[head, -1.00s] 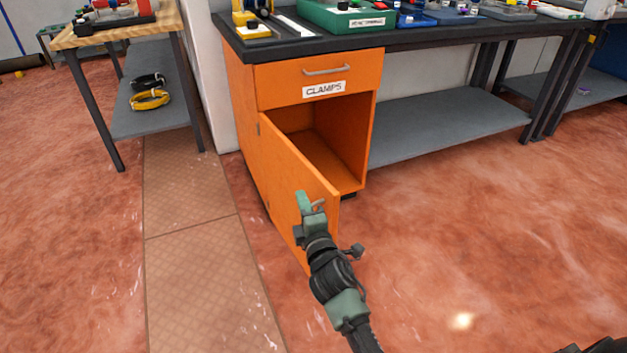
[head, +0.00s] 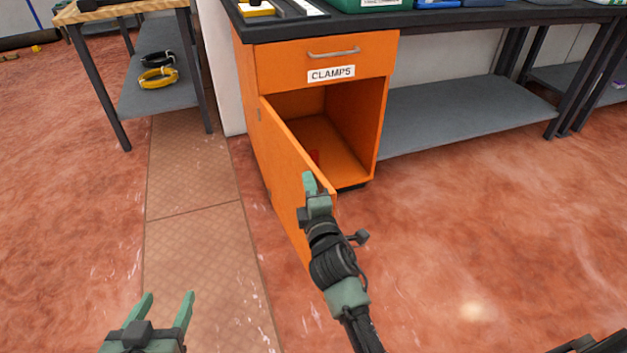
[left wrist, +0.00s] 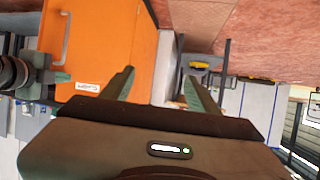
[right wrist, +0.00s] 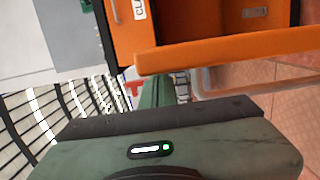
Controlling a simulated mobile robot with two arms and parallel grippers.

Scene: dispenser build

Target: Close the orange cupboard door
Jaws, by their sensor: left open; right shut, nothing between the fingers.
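The orange cupboard (head: 248,130) stands under the dark bench top, below a drawer labelled CLAMPS (head: 331,74). Its orange door (head: 282,160) is hinged on the left and stands wide open, swung out towards me. My right gripper (head: 309,182) is shut and empty, in front of the door near its free edge; I cannot tell whether it touches. The door's edge also crosses the right wrist view (right wrist: 230,50), just beyond the shut fingers (right wrist: 155,94). My left gripper (head: 168,305) is open and empty, low at the left and apart from the door.
A wooden-topped table (head: 120,12) with a grey lower shelf holding coiled cables (head: 158,76) stands at the left. A grey shelf (head: 460,112) runs under the bench to the right. The red floor (head: 480,240) at the right is clear. A small red patch (head: 314,156) shows inside the cupboard.

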